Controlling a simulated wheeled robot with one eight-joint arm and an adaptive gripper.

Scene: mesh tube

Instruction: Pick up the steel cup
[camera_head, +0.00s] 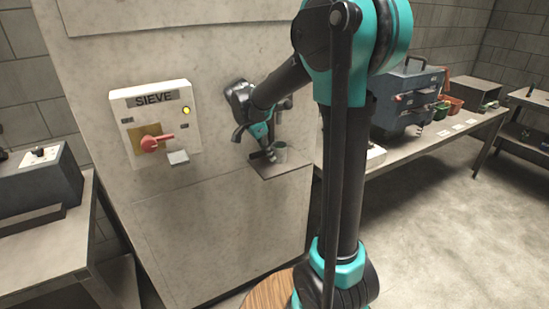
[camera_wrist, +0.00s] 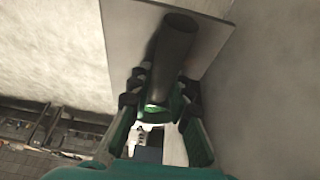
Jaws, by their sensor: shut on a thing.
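The steel cup (camera_head: 281,153) is a small dark grey cylinder at the small shelf on the wall panel, in the head view. In the wrist view the cup (camera_wrist: 174,48) looks like a dark, long cylinder against the pale shelf plate. My gripper (camera_wrist: 160,92) has its dark finger pads on both sides of the cup's near end and is shut on it. In the head view my gripper (camera_head: 268,148) is small and partly hidden by its own wrist. I cannot tell whether the cup touches the shelf.
The small shelf (camera_head: 285,168) juts from the wall panel under my gripper. A white SIEVE box (camera_head: 155,122) with a red handle (camera_head: 157,143) and a yellow light is left of it. A long bench (camera_head: 400,150) with a grey-blue machine (camera_head: 408,95) stands right.

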